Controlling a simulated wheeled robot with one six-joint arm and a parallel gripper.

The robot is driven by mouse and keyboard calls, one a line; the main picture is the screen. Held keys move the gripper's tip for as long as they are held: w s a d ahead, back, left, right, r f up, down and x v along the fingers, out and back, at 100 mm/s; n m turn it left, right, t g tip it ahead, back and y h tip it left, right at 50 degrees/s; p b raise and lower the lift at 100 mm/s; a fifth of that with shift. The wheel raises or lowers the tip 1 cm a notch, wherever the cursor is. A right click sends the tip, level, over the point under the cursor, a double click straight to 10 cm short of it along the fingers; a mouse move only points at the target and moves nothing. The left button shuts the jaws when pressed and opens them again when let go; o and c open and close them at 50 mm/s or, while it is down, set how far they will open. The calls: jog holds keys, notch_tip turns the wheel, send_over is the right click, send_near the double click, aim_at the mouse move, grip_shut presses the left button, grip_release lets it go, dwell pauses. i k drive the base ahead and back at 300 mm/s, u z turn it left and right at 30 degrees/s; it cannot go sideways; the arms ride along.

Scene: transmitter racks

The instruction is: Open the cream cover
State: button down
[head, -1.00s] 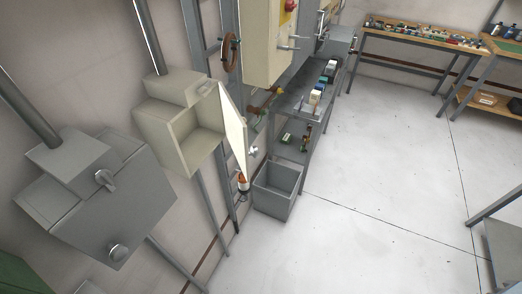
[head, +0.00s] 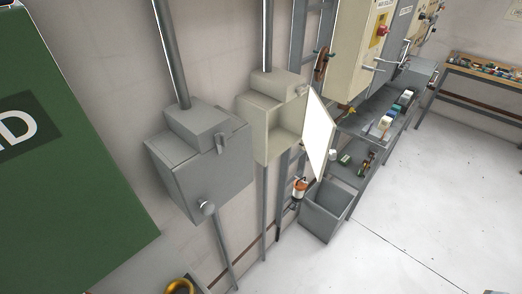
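The cream box (head: 257,123) is fixed to the wall just left of the picture's middle in the head view. Its cream cover (head: 318,136) is swung out to the right on its right-hand side, so the box stands open and its inside shows, with nothing clearly visible in it. A small knob shows near the cover's lower outer edge (head: 332,155). My gripper is not in view.
A closed grey box (head: 205,165) with a knob hangs left of the cream box. A large green cabinet (head: 70,180) fills the left foreground. A grey bin (head: 325,210) stands below the cover. A shelf (head: 385,120) holds small parts. The floor at right is clear.

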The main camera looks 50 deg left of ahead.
aim_at(319, 129)
jog(key=u, duration=0.35)
jog(key=i, duration=0.4)
jog(key=u, duration=2.25)
